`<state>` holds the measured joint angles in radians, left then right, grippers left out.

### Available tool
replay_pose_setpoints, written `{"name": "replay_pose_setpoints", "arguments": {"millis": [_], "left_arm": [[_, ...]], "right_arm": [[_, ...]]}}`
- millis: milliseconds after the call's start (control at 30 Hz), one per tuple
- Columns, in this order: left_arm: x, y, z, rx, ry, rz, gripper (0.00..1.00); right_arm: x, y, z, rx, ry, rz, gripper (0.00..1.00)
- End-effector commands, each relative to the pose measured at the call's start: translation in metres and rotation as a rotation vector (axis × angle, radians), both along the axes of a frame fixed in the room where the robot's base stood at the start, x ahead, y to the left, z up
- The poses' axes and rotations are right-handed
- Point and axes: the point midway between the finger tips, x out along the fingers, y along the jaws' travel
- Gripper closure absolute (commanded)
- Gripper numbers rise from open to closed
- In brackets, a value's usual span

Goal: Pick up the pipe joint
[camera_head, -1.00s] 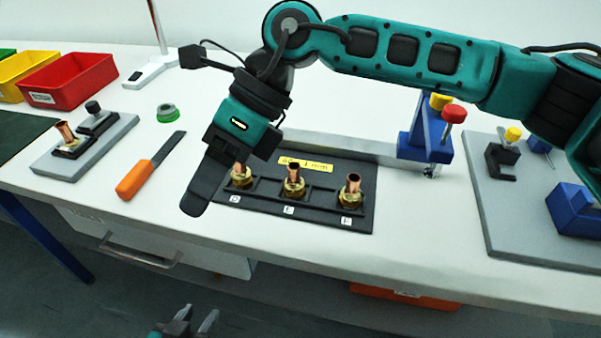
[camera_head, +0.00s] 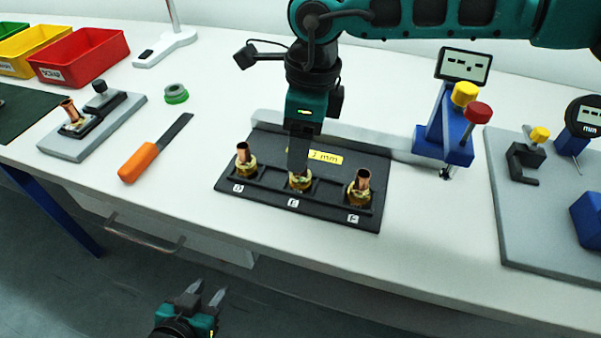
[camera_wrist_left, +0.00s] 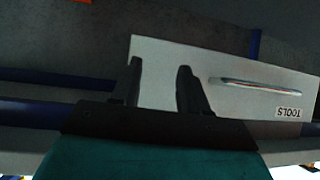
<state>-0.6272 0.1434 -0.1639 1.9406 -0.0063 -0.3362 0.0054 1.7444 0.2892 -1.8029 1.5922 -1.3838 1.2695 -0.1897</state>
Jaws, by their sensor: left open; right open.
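Three copper-and-brass pipe joints stand upright in a black tray (camera_head: 336,210) marked D, E and F: joint D (camera_head: 245,160), joint E (camera_head: 301,181) and joint F (camera_head: 360,188). My right gripper (camera_head: 298,170) points down at joint E, its fingers in front of the joint's top and hiding part of it. The gap between its fingers does not show clearly. My left gripper (camera_head: 207,296) is open and empty, low in front of the bench. In the left wrist view its two fingers (camera_wrist_left: 160,85) stand apart before a drawer front labelled TOOLS (camera_wrist_left: 240,90).
Another copper piece (camera_head: 70,110) stands on a grey fixture (camera_head: 95,130) at the left. An orange-handled tool (camera_head: 140,162) and a green ring (camera_head: 176,94) lie left of the tray. A blue stand (camera_head: 445,140) with a display is close on the right. Red (camera_head: 85,60) and yellow bins are at the back left.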

Motion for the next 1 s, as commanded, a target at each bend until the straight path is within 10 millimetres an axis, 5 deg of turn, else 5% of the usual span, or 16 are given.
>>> {"name": "replay_pose_setpoints", "arguments": {"millis": [333, 667, 1000], "left_arm": [[0.0, 0.0, 0.006, 0.001, 0.0, 0.001, 0.56], [0.0, 0.001, 0.006, 0.001, 0.0, 0.002, 0.56], [0.0, 0.001, 0.006, 0.001, -0.001, 0.002, 0.56]], "right_arm": [[-0.006, 0.002, -0.045, 0.0, 0.002, 0.001, 0.39], [-0.006, 0.002, -0.052, 0.001, 0.001, 0.001, 0.4], [-0.006, 0.002, -0.052, 0.001, 0.001, 0.0, 0.72]]}}
